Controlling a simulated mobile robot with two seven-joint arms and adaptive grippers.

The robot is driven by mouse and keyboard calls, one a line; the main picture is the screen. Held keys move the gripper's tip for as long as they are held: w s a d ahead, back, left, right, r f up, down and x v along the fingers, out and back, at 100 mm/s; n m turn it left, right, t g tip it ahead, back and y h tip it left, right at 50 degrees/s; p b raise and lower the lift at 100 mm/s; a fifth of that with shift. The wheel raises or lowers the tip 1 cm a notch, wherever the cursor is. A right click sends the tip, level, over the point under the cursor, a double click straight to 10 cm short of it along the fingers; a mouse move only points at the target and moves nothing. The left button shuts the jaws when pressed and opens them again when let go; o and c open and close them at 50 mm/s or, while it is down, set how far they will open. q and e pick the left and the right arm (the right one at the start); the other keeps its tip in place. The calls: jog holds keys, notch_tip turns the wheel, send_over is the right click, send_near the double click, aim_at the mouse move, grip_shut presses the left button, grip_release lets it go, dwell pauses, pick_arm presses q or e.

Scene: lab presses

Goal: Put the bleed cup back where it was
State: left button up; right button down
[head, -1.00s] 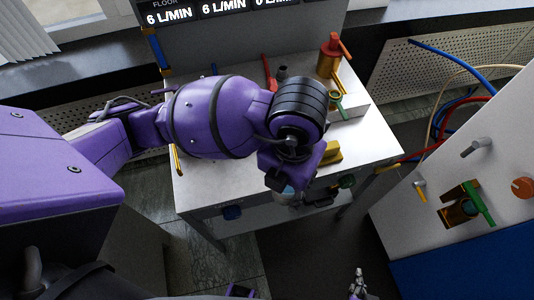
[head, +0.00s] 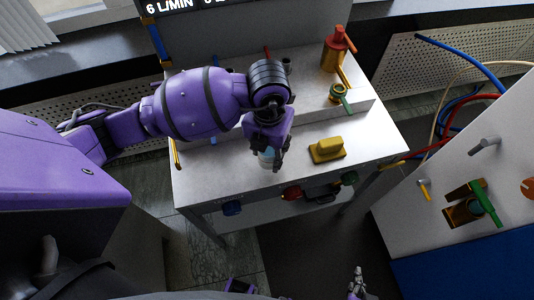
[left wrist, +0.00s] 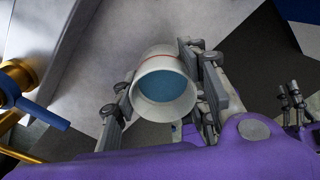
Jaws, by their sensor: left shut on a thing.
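The bleed cup (left wrist: 165,82) is a white cup with a blue interior. My left gripper (left wrist: 158,90) is shut on it, with a finger on each side, and the cup's mouth faces the wrist camera. In the head view, the cup (head: 266,157) shows below my left gripper (head: 270,150), over the front part of the white bench (head: 225,180). The gripper hides part of the cup, and I cannot tell whether it touches the bench top. My right gripper (head: 357,284) is at the bottom edge of the head view, its fingers small and partly cut off.
A yellow handled block (head: 327,149) sits right of the cup. A brass valve with a green handle (head: 338,95) and a red-topped brass fitting (head: 335,50) stand behind. Red (head: 291,192) and green knobs line the bench front. A panel with valves (head: 480,160) stands right.

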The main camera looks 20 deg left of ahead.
pick_arm(q)
jog(key=shift+w+a+f, duration=0.15)
jog(key=shift+f, duration=0.1)
jog(key=f, duration=0.3)
jog(key=shift+w+a+f, duration=0.15)
jog(key=shift+w, duration=0.05)
jog(key=shift+f, duration=0.35)
jog(key=o, duration=1.3)
jog(key=shift+r, duration=0.1)
jog(key=shift+c, duration=0.2)
pick_arm(e)
jog(key=shift+s+d+f, duration=0.15)
jog(key=shift+s+f, duration=0.25)
jog(key=shift+s, duration=0.15)
jog(key=shift+w, duration=0.1)
